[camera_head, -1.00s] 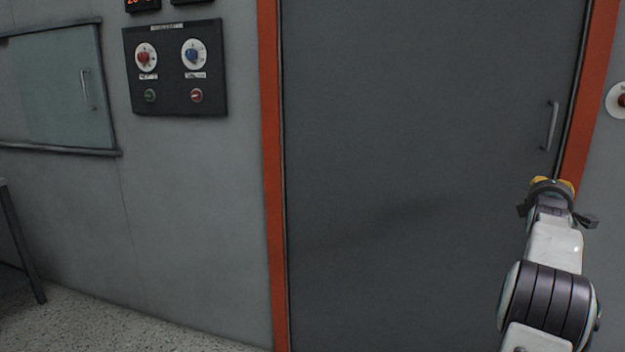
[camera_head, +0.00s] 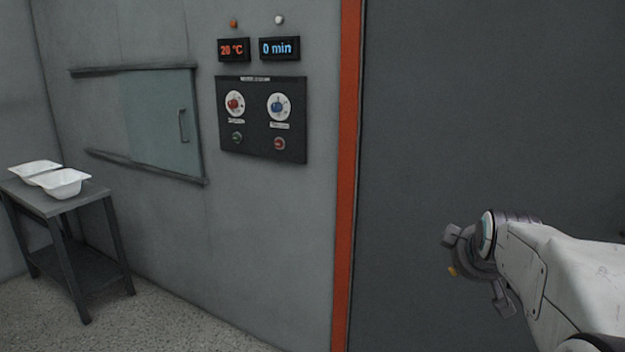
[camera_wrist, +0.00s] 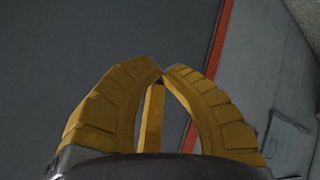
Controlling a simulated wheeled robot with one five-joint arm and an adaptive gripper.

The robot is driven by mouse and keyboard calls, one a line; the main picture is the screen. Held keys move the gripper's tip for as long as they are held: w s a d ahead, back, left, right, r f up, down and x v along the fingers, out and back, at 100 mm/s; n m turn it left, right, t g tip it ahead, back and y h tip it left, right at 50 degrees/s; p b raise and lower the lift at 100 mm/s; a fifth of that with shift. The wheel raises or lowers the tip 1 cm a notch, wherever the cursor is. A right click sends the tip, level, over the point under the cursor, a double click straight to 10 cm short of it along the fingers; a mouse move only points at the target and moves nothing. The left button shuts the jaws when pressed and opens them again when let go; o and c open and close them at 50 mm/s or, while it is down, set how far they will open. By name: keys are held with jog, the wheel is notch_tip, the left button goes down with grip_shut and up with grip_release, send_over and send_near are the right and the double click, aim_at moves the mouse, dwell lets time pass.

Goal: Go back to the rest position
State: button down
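My gripper (camera_head: 453,262) is at the right in the head view, in front of the large grey door (camera_head: 430,120), with open air around it. In the wrist view its yellow fingers (camera_wrist: 163,71) come together at the tips, with nothing seen held between them. My arm reaches in from the right edge of the head view, folded toward the left.
Two white tub shells (camera_head: 62,184) lie on a grey table (camera_head: 50,203) at the left. A control panel (camera_head: 262,120) with knobs, displays (camera_head: 280,48) reading 20 °C and 0 min, and a sliding hatch (camera_head: 160,120) are on the wall. An orange frame (camera_head: 347,180) edges the door.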

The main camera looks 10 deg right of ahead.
jog(key=s+a+r+m+g+y+p, duration=0.2)
jog(key=s+a+g+y+p, duration=0.2)
jog(key=s+a+p, duration=0.9)
jog(key=shift+s+a+r+m+g, duration=0.15)
jog(key=shift+s+a+m+g, duration=0.4)
jog(key=shift+s+a, duration=3.8)
jog(key=shift+s+d, duration=1)
jog(key=shift+d, duration=0.05)
